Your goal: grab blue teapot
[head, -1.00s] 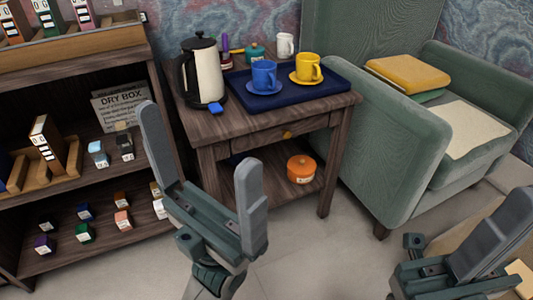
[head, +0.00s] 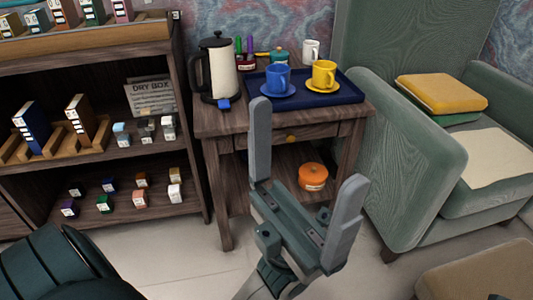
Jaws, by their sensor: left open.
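My left gripper (head: 306,145) is open and empty, in front of the small wooden side table (head: 225,145). Its fingers overlap the table's front in the picture and are apart from the things on top. At the back of the tabletop is a small teal-blue lidded pot (head: 279,57), partly hidden by the cups; I cannot tell if it has a spout. A blue cup (head: 276,77) on a blue saucer stands on a dark blue tray (head: 340,93). A cream and black kettle (head: 222,75) stands left of the tray. My right gripper is not in view.
A yellow cup (head: 324,73) on a saucer is on the tray, with a white mug (head: 311,49) behind. An orange pot (head: 313,176) sits on the table's lower shelf. A bookshelf (head: 95,160) stands left, a green armchair (head: 410,165) right.

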